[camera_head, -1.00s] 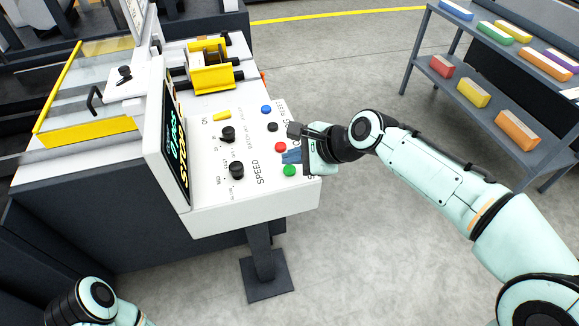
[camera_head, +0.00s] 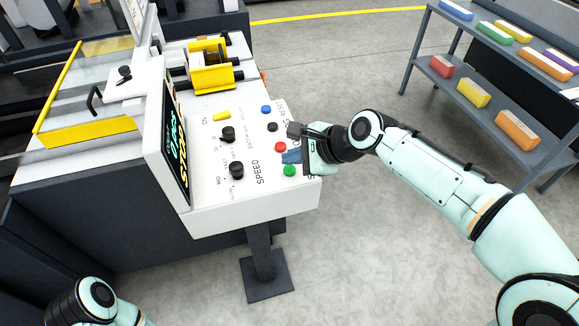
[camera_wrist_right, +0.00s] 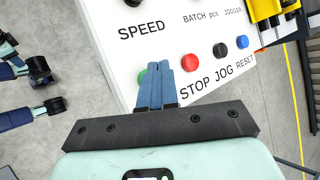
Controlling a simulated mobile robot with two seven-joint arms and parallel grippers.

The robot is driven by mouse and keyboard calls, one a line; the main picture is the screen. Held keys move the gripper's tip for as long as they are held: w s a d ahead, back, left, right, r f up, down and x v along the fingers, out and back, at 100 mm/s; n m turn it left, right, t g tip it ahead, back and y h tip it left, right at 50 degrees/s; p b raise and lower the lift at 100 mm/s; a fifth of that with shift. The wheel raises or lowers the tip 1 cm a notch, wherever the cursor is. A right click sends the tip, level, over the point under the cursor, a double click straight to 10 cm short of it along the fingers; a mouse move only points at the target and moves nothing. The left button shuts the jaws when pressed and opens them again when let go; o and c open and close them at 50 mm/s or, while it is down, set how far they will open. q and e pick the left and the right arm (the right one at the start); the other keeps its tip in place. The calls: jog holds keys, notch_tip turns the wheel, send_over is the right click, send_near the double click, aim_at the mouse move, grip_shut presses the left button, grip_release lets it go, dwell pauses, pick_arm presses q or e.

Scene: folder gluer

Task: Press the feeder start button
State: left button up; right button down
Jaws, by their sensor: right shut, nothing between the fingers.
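The control panel (camera_head: 213,203) is white, with a green button (camera_head: 289,170) near its front right corner. In the right wrist view the green button (camera_wrist_right: 142,75) shows only in part behind my fingers. My right gripper (camera_head: 284,158) is shut and empty, its blue fingertips just over the panel between the green and red buttons. In the wrist view the shut fingertips (camera_wrist_right: 165,66) overlap the green button; whether they touch it I cannot tell. My left arm shows at the lower left of the head view, but its gripper is out of frame.
A red button (camera_head: 280,147), a black button (camera_head: 272,127) and a blue button (camera_head: 266,109) line the panel's right side. Black knobs (camera_head: 236,170) and a screen (camera_head: 178,145) are to the left. A shelf (camera_head: 430,78) with coloured boxes stands at the right, with clear floor between.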

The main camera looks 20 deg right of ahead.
aim_at(293, 170)
jog(key=shift+f, duration=0.4)
jog(key=shift+f+b, duration=0.35)
jog(key=shift+f, duration=0.15)
dwell(0.6)
jog(key=shift+r, duration=0.1)
jog(key=shift+r+p, duration=0.8)
jog(key=shift+p, duration=0.2)
jog(key=shift+r, duration=0.1)
jog(key=shift+r+p, duration=0.25)
jog(key=shift+p, duration=0.1)
notch_tip(293, 170, up, 4)
jog(key=p, duration=0.4)
jog(key=shift+r, duration=0.25)
jog(key=shift+f, duration=0.1)
